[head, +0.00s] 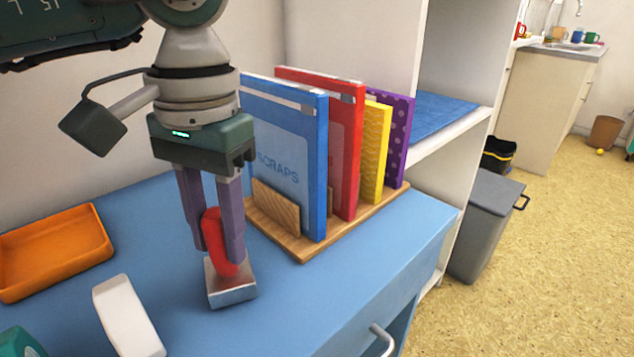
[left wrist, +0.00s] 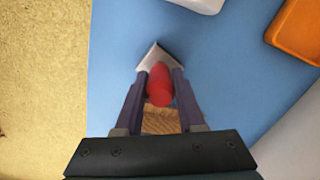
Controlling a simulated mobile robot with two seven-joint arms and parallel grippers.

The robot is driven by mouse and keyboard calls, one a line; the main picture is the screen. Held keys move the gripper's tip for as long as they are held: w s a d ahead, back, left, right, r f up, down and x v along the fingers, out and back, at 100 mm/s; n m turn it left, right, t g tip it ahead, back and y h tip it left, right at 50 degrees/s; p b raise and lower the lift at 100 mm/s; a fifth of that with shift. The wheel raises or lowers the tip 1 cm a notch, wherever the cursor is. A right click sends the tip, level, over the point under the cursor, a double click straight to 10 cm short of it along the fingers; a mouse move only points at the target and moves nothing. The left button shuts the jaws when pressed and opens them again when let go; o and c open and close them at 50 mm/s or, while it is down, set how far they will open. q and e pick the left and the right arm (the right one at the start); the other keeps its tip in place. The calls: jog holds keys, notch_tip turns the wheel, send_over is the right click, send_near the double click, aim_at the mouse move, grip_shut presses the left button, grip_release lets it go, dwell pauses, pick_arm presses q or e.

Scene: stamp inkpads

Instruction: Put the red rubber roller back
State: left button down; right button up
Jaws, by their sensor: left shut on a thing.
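My left gripper (head: 222,222) points down over the blue desk and is shut on the red rubber roller (head: 214,235). The roller shows as a rounded red body between the two purple-grey fingers, with a silver-grey block (head: 231,290) at its lower end. I cannot tell whether the block touches the desk or is part of the roller. In the left wrist view the red roller (left wrist: 160,85) sits between the fingertips, with the pale block (left wrist: 157,55) beyond it. My right gripper is not in view.
A wooden rack (head: 302,249) with blue, red, yellow and purple folders stands just right of the gripper. An orange tray (head: 60,252) lies at left. A white object (head: 128,318) and a partly cut-off green object (head: 18,342) are in front. Blue desk (head: 270,325) is clear at front right.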

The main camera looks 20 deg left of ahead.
pick_arm(q)
jog(key=c, duration=0.5)
grip_release()
jog(key=shift+r+p, duration=0.25)
jog(key=shift+p, duration=0.1)
jog(key=r, duration=1.1)
jog(key=shift+w+d+r+p, duration=0.1)
jog(key=shift+w+r+p, duration=0.15)
jog(key=shift+r+p, duration=0.15)
